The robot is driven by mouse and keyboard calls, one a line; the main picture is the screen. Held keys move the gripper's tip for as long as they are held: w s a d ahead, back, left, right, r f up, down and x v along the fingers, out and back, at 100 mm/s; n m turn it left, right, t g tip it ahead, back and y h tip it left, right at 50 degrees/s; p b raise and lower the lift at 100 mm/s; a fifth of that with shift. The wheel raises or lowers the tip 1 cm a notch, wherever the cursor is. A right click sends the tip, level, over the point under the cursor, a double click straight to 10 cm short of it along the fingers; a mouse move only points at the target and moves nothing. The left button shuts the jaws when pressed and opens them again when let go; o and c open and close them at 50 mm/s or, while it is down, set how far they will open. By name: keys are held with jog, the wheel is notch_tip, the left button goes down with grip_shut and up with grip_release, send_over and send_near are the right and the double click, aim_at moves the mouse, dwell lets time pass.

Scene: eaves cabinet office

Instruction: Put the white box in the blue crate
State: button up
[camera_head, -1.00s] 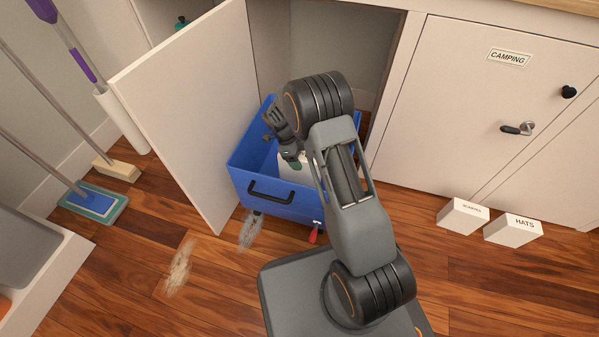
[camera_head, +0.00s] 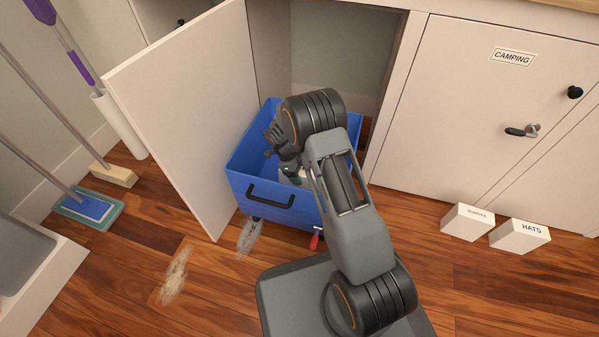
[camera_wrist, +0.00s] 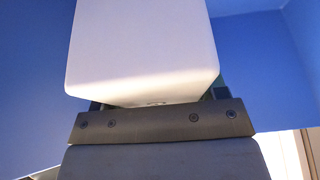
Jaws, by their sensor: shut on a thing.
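The blue crate (camera_head: 232,181) stands on the floor in front of an open cabinet bay. In the wrist view, a white box (camera_wrist: 142,45) fills the upper middle, and my gripper (camera_wrist: 158,102) is shut on it. Blue crate walls (camera_wrist: 258,55) show on both sides of the box there. In the head view, my gripper (camera_head: 288,168) is over or inside the crate's opening. Only a small pale part of the box shows there, behind the front wall and my arm. I cannot tell whether the box touches the crate floor.
An open cabinet door (camera_head: 185,115) stands close on the crate's left. Two labelled white boxes, one marked HATS (camera_head: 520,236) and another (camera_head: 467,221), sit on the floor at right. A red-handled item (camera_head: 315,239) lies by the crate. Mops and a brush (camera_head: 113,175) stand at left.

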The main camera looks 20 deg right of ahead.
jog(key=shift+f, duration=0.4)
jog(key=o, duration=1.6)
jog(key=shift+c, duration=0.2)
jog(key=p+v, duration=0.5)
jog(key=v, duration=0.8)
jog(key=shift+s+d+r+p, duration=0.1)
jog(key=shift+d+r+p, duration=0.1)
jog(key=shift+p, duration=0.15)
jog(key=s+d+r+n+t+y, duration=0.1)
jog(key=s+r+n, duration=0.45)
jog(key=r, duration=0.25)
jog(key=s+d+r+n+t+y, duration=0.1)
jog(key=s+r+n, duration=0.4)
jog(key=r+n, duration=0.2)
jog(key=s+r+n+t+y, duration=0.1)
jog(key=s+r+n+t, duration=0.2)
jog(key=s+n, duration=0.9)
jog(key=shift+s+d+r+y, duration=0.35)
jog(key=shift+s+d, duration=0.1)
jog(key=shift+s, duration=0.2)
